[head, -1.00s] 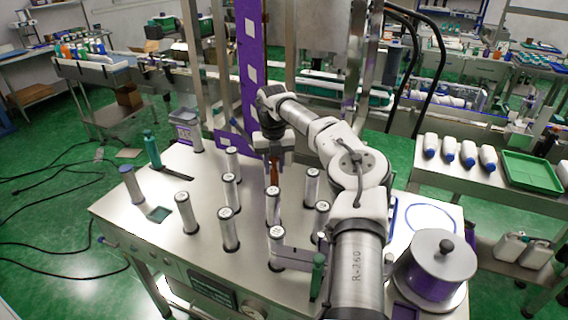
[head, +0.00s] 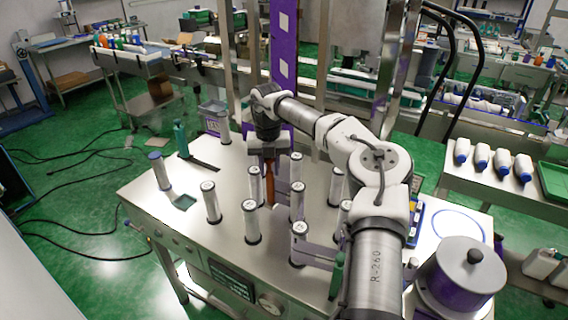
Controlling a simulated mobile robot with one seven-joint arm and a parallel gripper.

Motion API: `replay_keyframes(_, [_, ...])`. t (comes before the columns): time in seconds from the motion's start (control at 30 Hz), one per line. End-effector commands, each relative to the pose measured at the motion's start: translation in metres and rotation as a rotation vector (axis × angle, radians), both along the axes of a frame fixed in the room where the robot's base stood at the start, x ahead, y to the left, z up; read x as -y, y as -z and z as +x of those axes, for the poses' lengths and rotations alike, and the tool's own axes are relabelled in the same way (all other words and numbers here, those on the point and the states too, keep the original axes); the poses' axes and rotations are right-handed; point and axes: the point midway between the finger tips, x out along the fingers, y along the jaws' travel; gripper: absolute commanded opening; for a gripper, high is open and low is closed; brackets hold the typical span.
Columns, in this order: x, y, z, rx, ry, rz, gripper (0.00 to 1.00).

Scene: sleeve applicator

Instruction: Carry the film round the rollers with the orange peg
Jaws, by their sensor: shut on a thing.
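My gripper (head: 269,158) is shut on the upright orange peg (head: 270,186), above the steel table top (head: 190,235). The peg is among the silver rollers, between a left one (head: 256,185) and a right one (head: 297,201). The purple film (head: 283,45) with white patches hangs as a tall band behind my gripper. A stretch of film (head: 318,256) runs from the front roller (head: 300,242) towards a green peg (head: 337,272). The purple film spool (head: 462,272) stands at the right. Whether film touches the orange peg cannot be told; my gripper hides part of it.
More rollers stand nearby, at the left (head: 211,203), front (head: 250,221) and right (head: 337,186). My arm covers the table's right side. The table's front left is mostly clear.

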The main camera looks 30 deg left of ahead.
Motion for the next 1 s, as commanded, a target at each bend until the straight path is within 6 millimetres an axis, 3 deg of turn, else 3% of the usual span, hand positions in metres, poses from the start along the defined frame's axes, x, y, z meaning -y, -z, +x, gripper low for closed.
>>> replay_keyframes(0.7, [-0.064,0.000,-0.106,0.001,-0.004,0.002,0.00])
replay_keyframes(1.0, [-0.086,-0.001,-0.143,0.001,-0.002,0.002,0.00])
